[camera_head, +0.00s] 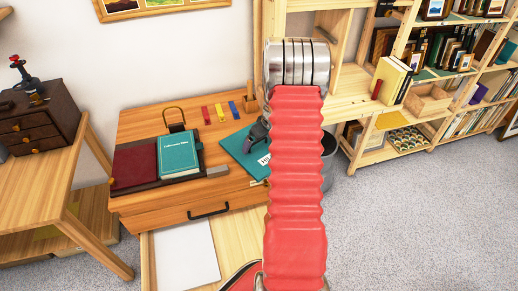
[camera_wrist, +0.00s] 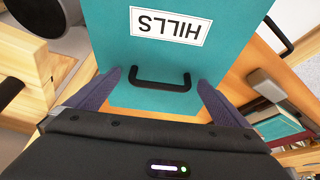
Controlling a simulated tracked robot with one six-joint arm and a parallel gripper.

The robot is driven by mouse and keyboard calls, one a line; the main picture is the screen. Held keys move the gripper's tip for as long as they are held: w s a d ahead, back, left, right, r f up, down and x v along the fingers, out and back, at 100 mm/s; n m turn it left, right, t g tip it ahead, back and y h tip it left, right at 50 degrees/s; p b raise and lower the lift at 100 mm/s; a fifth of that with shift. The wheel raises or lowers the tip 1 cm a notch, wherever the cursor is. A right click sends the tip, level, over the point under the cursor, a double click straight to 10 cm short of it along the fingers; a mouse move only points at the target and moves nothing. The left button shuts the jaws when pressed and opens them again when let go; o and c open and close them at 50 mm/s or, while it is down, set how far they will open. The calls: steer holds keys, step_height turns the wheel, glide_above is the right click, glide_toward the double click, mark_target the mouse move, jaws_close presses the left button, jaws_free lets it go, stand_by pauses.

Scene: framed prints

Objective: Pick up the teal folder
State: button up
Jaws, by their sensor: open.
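The teal folder (camera_wrist: 205,60) fills the upper middle of the wrist view, with a white label reading HILLS upside down and a black handle (camera_wrist: 160,78) at its near edge. In the head view the folder (camera_head: 238,143) lies on the wooden desk, partly hidden by my arm. My gripper (camera_wrist: 157,82) is open and empty. Its two purplish fingers are apart, one on each side of the black handle, over the folder's near end. I cannot tell whether they touch the folder. In the head view my gripper (camera_head: 256,134) shows as a dark shape above the folder.
A grey block (camera_head: 217,171) and small coloured pieces (camera_head: 220,112) are nearby. A wooden shelf (camera_head: 345,95) stands behind my arm. Open carpet (camera_head: 420,220) lies right.

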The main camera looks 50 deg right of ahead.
mark_target(259, 149)
steer(key=shift+c, duration=0.6)
steer(key=c, duration=2)
steer(key=shift+o, duration=0.2)
step_height(259, 149, up, 10)
steer(key=w+a+r, duration=0.1)
steer(key=w+a, duration=0.3)
steer(key=a, duration=0.7)
steer(key=w+a+r, duration=0.1)
steer(key=w+a, duration=0.3)
steer(key=a, duration=0.8)
steer(key=s+a+r+n, duration=0.1)
steer(key=a+r, duration=0.1)
steer(key=a, duration=1.8)
steer(key=shift+s, duration=0.4)
